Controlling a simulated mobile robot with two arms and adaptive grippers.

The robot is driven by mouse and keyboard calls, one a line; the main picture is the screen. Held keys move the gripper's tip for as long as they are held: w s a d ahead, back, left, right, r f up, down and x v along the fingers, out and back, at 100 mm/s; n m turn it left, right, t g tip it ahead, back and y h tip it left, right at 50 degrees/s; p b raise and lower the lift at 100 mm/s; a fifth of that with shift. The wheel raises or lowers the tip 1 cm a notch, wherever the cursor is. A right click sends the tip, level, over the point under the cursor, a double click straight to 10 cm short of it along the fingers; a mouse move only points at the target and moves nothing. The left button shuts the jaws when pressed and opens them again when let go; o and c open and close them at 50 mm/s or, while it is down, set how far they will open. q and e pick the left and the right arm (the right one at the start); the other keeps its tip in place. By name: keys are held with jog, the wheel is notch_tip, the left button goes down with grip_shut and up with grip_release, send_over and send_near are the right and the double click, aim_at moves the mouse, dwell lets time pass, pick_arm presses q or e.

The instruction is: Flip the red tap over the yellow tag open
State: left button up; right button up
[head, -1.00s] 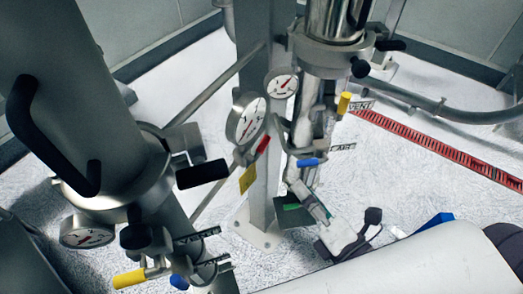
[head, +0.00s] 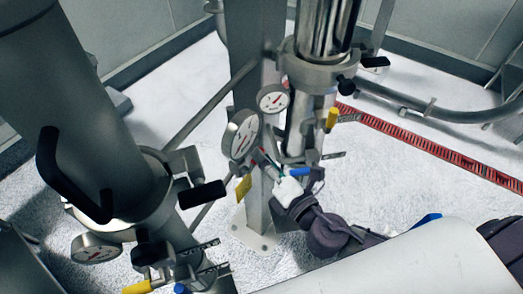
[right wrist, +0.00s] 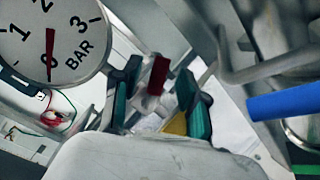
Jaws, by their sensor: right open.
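The red tap (right wrist: 157,75) shows in the right wrist view as a short red handle on a grey fitting, between the two green-padded fingers of my right gripper (right wrist: 160,88). Gaps show on both sides of it, so the fingers are apart. Whether either finger touches it I cannot tell. The yellow tag (right wrist: 176,124) is below the tap, partly behind the right finger; in the head view it (head: 243,188) hangs left of my right gripper (head: 266,164). In the head view the gripper mostly hides the tap. My left gripper is not in view.
A pressure gauge (right wrist: 48,42) is close left of my right gripper, its needle near 0. A blue handle (right wrist: 285,101) and a bent grey pipe are close on the right. The grey column (head: 258,95) stands behind. Another yellow handle (head: 332,119) is farther right.

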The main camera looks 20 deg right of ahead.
jog(key=shift+w+a, duration=0.2)
jog(key=shift+w, duration=0.5)
grip_shut()
